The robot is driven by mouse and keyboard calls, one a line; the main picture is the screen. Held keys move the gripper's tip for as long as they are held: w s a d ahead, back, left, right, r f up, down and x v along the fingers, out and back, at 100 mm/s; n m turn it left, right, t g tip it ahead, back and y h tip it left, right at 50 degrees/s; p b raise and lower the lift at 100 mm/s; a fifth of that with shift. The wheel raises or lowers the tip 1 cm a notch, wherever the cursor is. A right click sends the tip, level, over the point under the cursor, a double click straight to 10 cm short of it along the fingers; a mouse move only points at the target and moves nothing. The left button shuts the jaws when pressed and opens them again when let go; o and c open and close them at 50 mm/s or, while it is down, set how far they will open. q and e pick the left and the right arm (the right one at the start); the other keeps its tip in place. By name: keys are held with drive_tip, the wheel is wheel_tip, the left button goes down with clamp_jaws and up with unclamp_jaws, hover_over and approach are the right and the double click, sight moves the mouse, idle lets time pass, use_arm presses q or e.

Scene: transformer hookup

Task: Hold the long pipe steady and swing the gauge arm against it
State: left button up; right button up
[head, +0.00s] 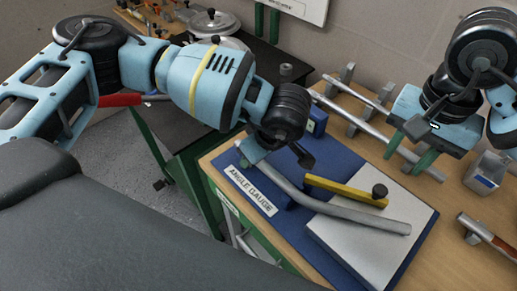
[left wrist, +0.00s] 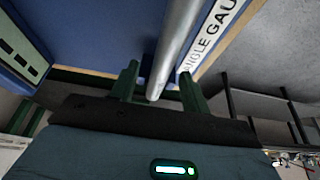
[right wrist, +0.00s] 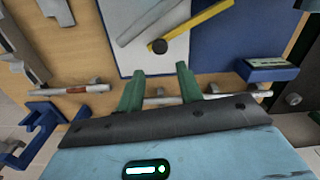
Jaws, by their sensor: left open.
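The long grey pipe (head: 335,208) lies across the angle gauge's pale plate (head: 360,250), with a slight bend along its length. The yellow gauge arm (head: 340,191) with a black knob (head: 380,191) lies beside it, with a gap between them at the knob end. My left gripper (left wrist: 160,88) is open at the pipe's near end, and the pipe (left wrist: 178,45) shows between its fingers. In the head view my left wrist mostly hides those fingers. My right gripper (right wrist: 158,88) is open and empty, away from the yellow arm (right wrist: 205,25); its fingers also show in the head view (head: 411,153).
The gauge's blue base (head: 410,262) sits on a wooden bench. Straight pipes rest on grey holders (head: 347,73) at the back. A metal box (head: 487,172) and a pipe with a reddish section (head: 490,240) are at the right. A small blue box (right wrist: 268,68) stands by the gauge.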

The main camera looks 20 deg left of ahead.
use_arm(q)
clamp_jaws()
use_arm(e)
drive_tip(key=shift+o, duration=1.3)
drive_tip(key=m+g+y, duration=0.2)
drive_tip(key=m+y, duration=0.2)
drive_tip(key=m, duration=0.6)
approach(382, 190)
drive_tip(key=x, duration=0.8)
drive_tip(key=shift+a+f, duration=0.15)
drive_tip(key=shift+f, duration=0.05)
clamp_jaws()
